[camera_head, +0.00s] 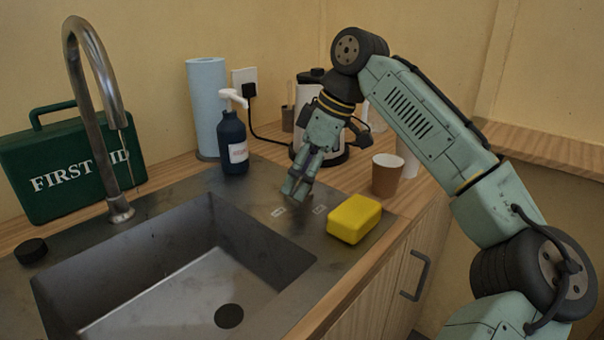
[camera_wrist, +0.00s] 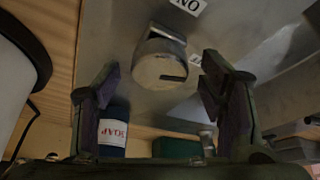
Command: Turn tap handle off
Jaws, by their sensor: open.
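The tap handle (camera_wrist: 160,66) is a short metal knob with a dark notch, seen in the wrist view between my open fingers. My gripper (camera_wrist: 161,74) has one finger on each side of it in the picture; I cannot tell whether either touches it. An ON label (camera_wrist: 188,5) is at the top, and another label, partly hidden, lies to the right of the knob. In the head view my gripper (camera_head: 296,190) points down at the metal counter behind two small labels and largely hides the handle. The curved tap spout (camera_head: 108,110) stands at the left behind the sink.
The sink basin (camera_head: 165,250) lies left of my gripper. A yellow sponge (camera_head: 355,219) and a brown paper cup (camera_head: 387,174) are close on the right. A soap bottle (camera_head: 233,145), paper roll (camera_head: 207,110), kettle (camera_head: 309,88) and green first aid box (camera_head: 60,170) stand behind.

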